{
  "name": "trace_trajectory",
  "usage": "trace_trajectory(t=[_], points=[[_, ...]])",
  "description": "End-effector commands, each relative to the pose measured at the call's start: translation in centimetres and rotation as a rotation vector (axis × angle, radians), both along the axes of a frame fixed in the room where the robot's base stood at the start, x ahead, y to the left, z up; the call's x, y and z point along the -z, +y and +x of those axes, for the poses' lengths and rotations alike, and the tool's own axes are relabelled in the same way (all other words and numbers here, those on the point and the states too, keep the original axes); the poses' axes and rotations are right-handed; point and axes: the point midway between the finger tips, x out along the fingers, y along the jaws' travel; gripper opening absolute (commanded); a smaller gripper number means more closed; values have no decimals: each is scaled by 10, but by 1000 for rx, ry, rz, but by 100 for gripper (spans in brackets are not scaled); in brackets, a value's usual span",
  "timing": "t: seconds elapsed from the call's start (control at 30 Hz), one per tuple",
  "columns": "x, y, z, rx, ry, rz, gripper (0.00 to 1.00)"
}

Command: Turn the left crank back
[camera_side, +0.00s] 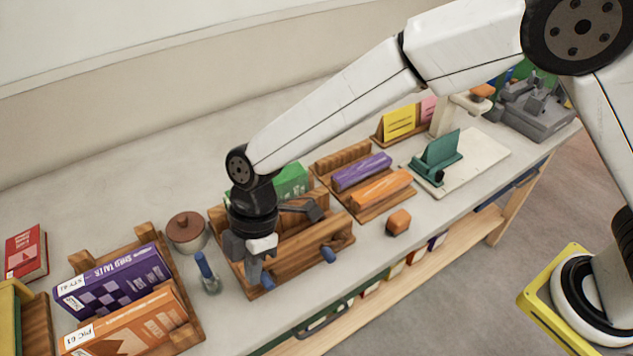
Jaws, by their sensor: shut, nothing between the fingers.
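A wooden press-like frame (300,252) stands at the middle of the counter, with a green book (291,181) at its back. Two blue crank knobs show on its front: the left crank (267,281) and the right crank (328,254). My gripper (254,280) points down at the front left of the frame. Its fingers are shut and empty, right beside the left crank knob. The gripper partly hides the frame's left end and the left crank's arm. I cannot tell whether the fingers touch the knob.
A blue-handled brush (207,272) and a brown-lidded pot (187,232) stand close on the left. A wooden rack (187,336) of books is further left.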

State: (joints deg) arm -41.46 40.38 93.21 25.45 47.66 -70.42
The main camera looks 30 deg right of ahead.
Motion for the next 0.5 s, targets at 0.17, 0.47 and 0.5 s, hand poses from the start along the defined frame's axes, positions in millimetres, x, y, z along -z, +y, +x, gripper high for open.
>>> trace_trajectory(t=[0.17, 0.47, 0.5], points=[[-9, 17, 7, 29, -83, -107, 0], [-20, 31, 15, 80, -176, -183, 0], [-20, 31, 16, 82, -179, -185, 0]])
